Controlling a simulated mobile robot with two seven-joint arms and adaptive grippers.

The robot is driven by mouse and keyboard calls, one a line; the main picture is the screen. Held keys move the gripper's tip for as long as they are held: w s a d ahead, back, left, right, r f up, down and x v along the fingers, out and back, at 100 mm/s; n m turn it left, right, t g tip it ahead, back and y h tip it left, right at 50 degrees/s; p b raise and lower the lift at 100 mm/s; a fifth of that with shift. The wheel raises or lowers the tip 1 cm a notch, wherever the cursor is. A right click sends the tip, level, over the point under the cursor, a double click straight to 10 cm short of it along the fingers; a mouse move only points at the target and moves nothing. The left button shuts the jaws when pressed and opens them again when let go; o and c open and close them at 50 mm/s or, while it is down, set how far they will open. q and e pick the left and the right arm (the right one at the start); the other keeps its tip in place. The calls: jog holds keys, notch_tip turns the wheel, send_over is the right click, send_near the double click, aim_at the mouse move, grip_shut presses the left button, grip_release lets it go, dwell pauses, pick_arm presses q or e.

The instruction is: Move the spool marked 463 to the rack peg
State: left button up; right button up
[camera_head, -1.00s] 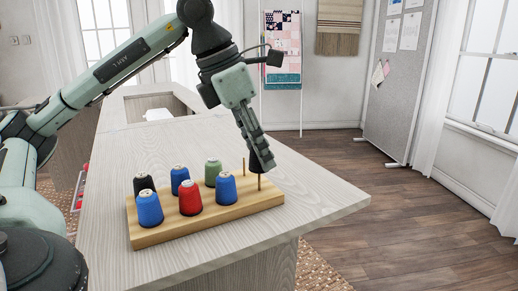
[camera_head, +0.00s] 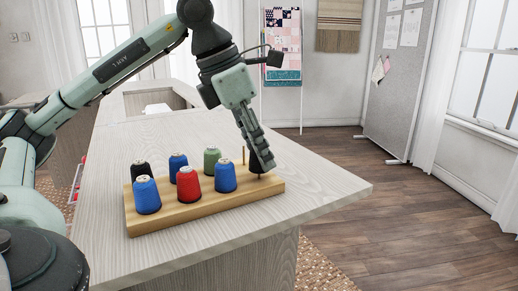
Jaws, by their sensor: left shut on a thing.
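My left gripper (camera_head: 261,165) is above the right end of the wooden spool rack (camera_head: 205,209), pointing down. It is shut on a small dark thing, apparently a dark spool, hard to tell from the black fingers. It is at the front right peg, which it mostly hides; I cannot tell whether it touches the rack. The back right peg (camera_head: 243,155) is bare. On the rack stand a black spool (camera_head: 140,170), a back blue one (camera_head: 178,166), a green one (camera_head: 211,162), and in front a blue (camera_head: 146,196), a red (camera_head: 188,186) and another blue (camera_head: 225,178). The number 463 is unreadable.
The rack stands on a pale wooden cabinet top (camera_head: 310,185), clear to the right and behind. Its right edge drops to the wooden floor (camera_head: 430,215). A grey pinboard (camera_head: 405,85) and a hanging quilt (camera_head: 283,45) are farther back.

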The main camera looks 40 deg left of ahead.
pick_arm(q)
jog(key=o, duration=0.9)
jog(key=v, duration=0.7)
jog(key=shift+s+r, duration=0.1)
jog(key=shift+r, duration=0.1)
